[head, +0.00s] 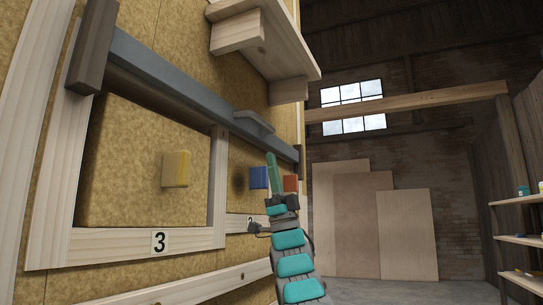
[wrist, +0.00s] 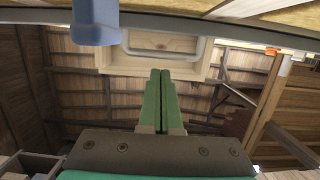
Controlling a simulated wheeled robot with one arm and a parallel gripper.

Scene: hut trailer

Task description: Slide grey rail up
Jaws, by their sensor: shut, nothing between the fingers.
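The grey rail (head: 165,82) runs across the top of the panel frames on the wooden wall, between dark wooden end pieces. A grey handle (head: 252,122) stands out from it near its right part. In the wrist view a grey loop (wrist: 204,50), which looks like this handle, shows beyond the fingertips, with a grey strip (wrist: 235,39) along the top. My gripper (head: 270,156) points up, just below the handle. Its green fingers also show in the wrist view (wrist: 160,74), shut together and empty. I cannot tell whether the fingertips touch the handle or rail.
A yellow block (head: 177,169) sits on panel 3. A blue block (head: 259,177) and an orange block (head: 290,184) sit beside my gripper. A wooden shelf (head: 262,50) juts out above the rail. Open floor lies to the right, before leaning boards (head: 405,235).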

